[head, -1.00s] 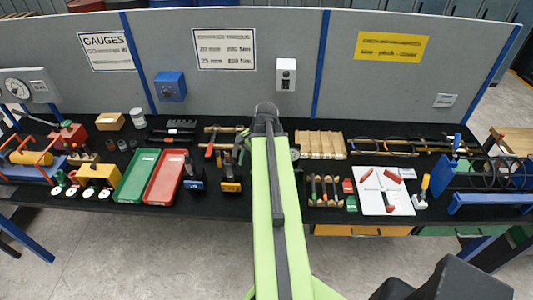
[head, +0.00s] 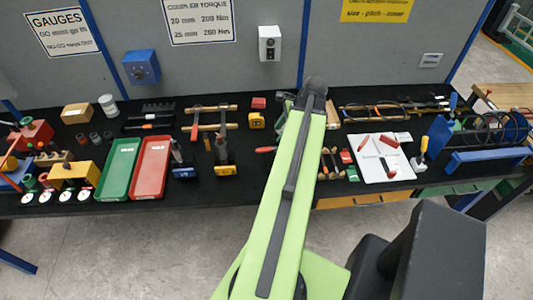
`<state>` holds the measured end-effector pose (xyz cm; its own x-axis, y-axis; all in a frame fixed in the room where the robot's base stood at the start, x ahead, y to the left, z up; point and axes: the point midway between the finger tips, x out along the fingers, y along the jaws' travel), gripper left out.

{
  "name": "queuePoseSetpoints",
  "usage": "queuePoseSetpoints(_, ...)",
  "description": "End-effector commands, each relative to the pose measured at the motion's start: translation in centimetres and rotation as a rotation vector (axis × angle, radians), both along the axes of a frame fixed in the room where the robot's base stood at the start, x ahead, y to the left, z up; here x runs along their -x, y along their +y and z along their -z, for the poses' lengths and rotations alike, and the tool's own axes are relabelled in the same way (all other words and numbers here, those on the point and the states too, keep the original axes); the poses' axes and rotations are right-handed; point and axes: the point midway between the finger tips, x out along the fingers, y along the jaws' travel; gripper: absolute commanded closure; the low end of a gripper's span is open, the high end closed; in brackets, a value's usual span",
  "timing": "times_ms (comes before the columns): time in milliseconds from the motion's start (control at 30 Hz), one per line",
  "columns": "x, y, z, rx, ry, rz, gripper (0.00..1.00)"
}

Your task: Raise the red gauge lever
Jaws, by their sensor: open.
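A thin red bar (head: 11,149) slants up at the left edge of the head view, beside a red box (head: 37,134) on the black bench. It may be the red gauge lever, but the edge cuts it off and I cannot tell for sure. Several round white dial gauges (head: 46,197) stand below it, in front of a yellow block (head: 76,173). My green arm reaches over the middle of the bench, well to the right of the bar. My gripper is hidden behind the arm, so its jaws do not show.
Green (head: 119,168) and red (head: 151,167) trays lie right of the gauges. Clamps (head: 224,158) and tools crowd the bench middle. A white board (head: 381,157) with red pieces and a blue rack (head: 487,157) are at right. The grey partition (head: 215,70) closes the back.

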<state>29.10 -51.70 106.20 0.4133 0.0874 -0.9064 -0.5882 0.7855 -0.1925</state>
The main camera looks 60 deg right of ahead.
Motion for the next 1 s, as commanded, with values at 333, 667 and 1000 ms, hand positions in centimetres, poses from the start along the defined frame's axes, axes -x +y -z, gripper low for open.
queuePoseSetpoints(333,-3.4,0.7,8.3,0.001,0.0,-0.003,0.59)
queuePoseSetpoints(667,-4.9,1.1,10.7,0.001,0.0,-0.003,0.59)
queuePoseSetpoints(1000,-5.0,1.1,10.6,0.001,0.0,-0.004,0.69)
